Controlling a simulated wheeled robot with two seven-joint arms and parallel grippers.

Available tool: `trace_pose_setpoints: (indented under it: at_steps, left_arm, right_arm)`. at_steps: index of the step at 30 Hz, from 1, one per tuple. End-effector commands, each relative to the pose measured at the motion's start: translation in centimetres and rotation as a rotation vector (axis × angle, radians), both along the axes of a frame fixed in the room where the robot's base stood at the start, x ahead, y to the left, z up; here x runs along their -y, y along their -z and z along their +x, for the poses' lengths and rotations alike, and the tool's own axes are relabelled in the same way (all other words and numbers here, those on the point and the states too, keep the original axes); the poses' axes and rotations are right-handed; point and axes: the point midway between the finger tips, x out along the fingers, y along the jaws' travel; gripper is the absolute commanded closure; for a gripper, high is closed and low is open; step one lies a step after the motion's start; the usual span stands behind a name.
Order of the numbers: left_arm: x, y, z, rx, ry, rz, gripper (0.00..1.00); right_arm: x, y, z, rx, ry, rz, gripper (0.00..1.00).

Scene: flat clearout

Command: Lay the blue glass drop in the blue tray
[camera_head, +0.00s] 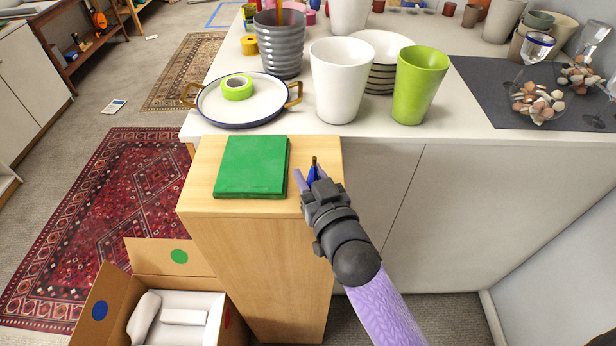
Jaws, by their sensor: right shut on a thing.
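My right gripper (312,180) reaches in from the bottom right over the right side of the light wood cabinet top. It is shut on a small blue thing (312,174), which looks like the blue glass drop. I see no plainly blue tray. A round white tray (214,109) with a dark blue rim and brass handles stands on the counter beyond. My left gripper is not in view.
A flat green block or book (250,168) lies left of my gripper. Green tape (237,87) lies on the white tray. A white cup (340,80), green cup (419,85) and ribbed grey pot (279,45) stand close by. An open carton (165,258) is on the floor.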

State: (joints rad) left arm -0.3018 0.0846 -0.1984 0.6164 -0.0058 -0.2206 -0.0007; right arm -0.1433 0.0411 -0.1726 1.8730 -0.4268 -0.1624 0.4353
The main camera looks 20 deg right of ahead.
Motion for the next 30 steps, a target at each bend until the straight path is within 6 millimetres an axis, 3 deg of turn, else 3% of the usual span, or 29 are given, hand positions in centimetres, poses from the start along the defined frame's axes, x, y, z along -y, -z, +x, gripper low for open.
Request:
trace_pose_setpoints:
  at_steps: [8,9,14,24,30]
  left_arm:
    - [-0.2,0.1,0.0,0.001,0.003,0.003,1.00]
    - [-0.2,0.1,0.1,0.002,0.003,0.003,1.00]
    - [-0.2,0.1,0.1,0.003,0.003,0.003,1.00]
    - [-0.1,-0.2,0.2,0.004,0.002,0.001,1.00]
    - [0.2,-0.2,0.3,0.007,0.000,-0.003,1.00]
  right_arm:
    - [0.0,0.2,0.0,0.001,0.000,0.000,1.00]
    - [0.0,0.2,0.0,0.001,0.000,-0.001,0.60]
    - [0.0,0.1,0.0,0.001,0.000,-0.001,0.29]
    - [0.0,-0.3,-0.2,0.000,0.000,0.000,0.29]
    - [0.5,0.0,-4.5,-0.004,0.001,0.001,0.29]
